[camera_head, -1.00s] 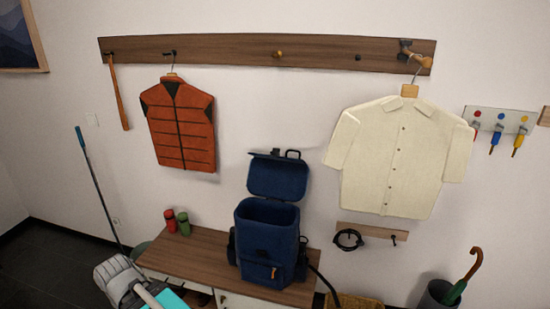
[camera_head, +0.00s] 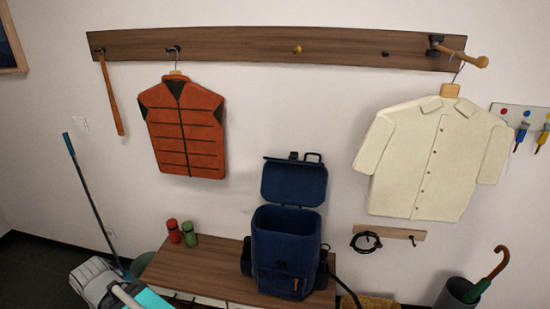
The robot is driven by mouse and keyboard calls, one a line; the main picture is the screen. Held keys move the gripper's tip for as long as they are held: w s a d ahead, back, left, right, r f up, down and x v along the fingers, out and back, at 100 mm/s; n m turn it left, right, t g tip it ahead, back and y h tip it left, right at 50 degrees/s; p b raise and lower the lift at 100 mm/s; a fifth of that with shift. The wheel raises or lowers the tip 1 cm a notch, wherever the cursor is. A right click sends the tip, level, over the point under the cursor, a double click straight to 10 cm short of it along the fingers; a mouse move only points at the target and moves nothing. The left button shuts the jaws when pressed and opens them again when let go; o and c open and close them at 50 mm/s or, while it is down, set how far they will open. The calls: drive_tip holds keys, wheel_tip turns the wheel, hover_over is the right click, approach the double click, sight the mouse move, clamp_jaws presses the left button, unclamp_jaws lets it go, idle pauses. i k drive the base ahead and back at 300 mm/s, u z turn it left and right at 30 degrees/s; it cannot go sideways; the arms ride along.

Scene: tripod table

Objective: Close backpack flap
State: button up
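A blue backpack (camera_head: 285,250) stands upright on a wooden bench (camera_head: 205,268) against the wall. Its flap (camera_head: 294,184) is raised and stands up behind the open top, toward the wall. The dark inside of the main compartment shows below the flap; I cannot make out any contents. A small orange tag hangs on the front pocket. My gripper is not in view.
An umbrella stand (camera_head: 457,294) is at lower right. An orange vest (camera_head: 185,130) and cream shirt (camera_head: 435,160) hang from a rail (camera_head: 235,47). The bench's left part is mostly clear.

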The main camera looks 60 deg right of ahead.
sight(304, 184)
drive_tip(key=z, duration=0.05)
drive_tip(key=i, duration=2)
drive_tip(key=z, duration=3.1)
